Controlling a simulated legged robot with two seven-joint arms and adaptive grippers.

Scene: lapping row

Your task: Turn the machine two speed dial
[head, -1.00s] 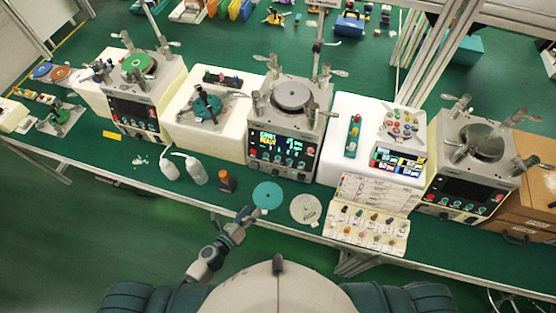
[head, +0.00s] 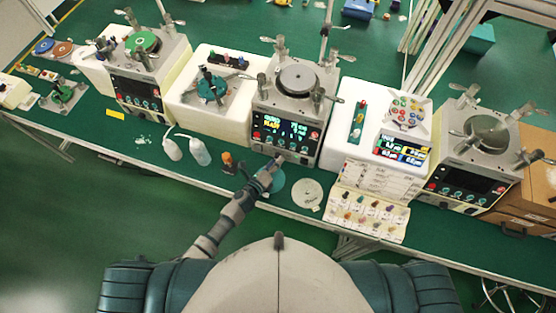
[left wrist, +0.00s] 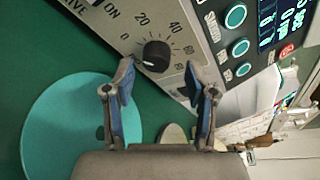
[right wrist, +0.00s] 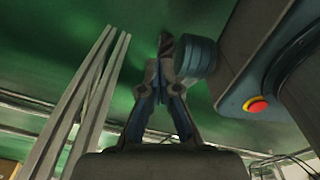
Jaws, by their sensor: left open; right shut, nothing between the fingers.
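The middle lapping machine (head: 268,103) stands on the bench with its display lit. Its black round speed dial (left wrist: 155,55) shows in the left wrist view, beside a printed scale reading 0, 20, 40, 60, 80. My left gripper (head: 275,163) is at the lower front of this machine. In the left wrist view its two fingers (left wrist: 160,85) are open, with the dial just beyond and between the tips. Contact cannot be told. My right gripper (right wrist: 164,80) is shut and empty below the bench, seen only in the right wrist view.
A teal disc (left wrist: 80,125) lies on the bench under my left gripper, with a pale disc (head: 308,195) to its right. Two white bottles (head: 200,152) and an orange-topped block (head: 228,163) stand to the left. A red stop button (right wrist: 256,104) shows near my right gripper.

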